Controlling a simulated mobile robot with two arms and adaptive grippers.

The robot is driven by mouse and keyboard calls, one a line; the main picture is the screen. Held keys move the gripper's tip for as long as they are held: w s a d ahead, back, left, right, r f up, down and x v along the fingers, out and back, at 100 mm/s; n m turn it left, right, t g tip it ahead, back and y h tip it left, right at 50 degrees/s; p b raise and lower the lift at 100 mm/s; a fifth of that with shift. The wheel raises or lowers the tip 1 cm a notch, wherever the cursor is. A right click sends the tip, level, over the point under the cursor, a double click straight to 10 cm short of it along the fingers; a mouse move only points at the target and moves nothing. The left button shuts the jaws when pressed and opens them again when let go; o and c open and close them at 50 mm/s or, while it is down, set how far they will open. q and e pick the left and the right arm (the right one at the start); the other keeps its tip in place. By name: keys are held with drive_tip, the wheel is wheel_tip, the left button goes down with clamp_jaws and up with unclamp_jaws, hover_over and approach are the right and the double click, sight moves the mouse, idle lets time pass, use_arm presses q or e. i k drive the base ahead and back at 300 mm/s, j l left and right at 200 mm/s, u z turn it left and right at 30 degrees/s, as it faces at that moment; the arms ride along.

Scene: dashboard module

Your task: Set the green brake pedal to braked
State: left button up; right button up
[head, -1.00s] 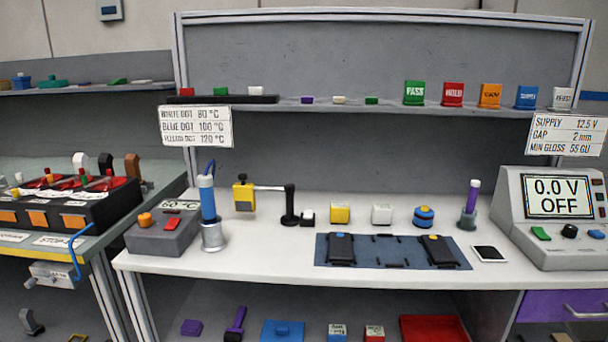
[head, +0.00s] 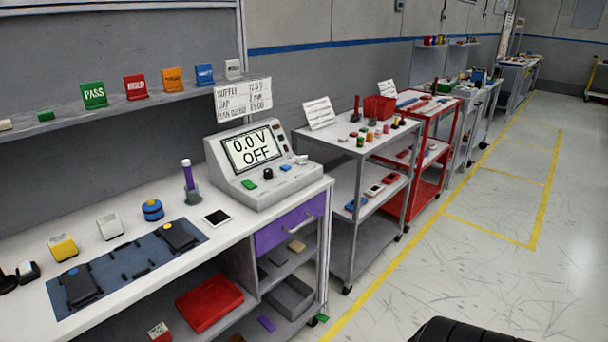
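Neither of my grippers is in view.
The white workbench (head: 235,232) with the power supply (head: 262,165) reading 0.0 V OFF stands at left. A grey cart (head: 340,205) and a red cart (head: 440,150) stand beyond it. Open floor (head: 480,270) with yellow lines lies at right. A black ribbed object (head: 465,331) is at the bottom edge.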

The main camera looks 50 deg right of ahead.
sight(322, 317)
drive_tip(key=z, duration=1.8)
drive_tip(key=i+l+u, duration=0.35)
drive_tip(key=l, duration=0.2)
drive_tip(key=i+l+u, duration=0.2)
drive_tip(key=l+u, duration=0.15)
drive_tip(key=l, duration=0.3)
drive_tip(key=i+l+u, duration=0.2)
drive_tip(key=l, duration=0.15)
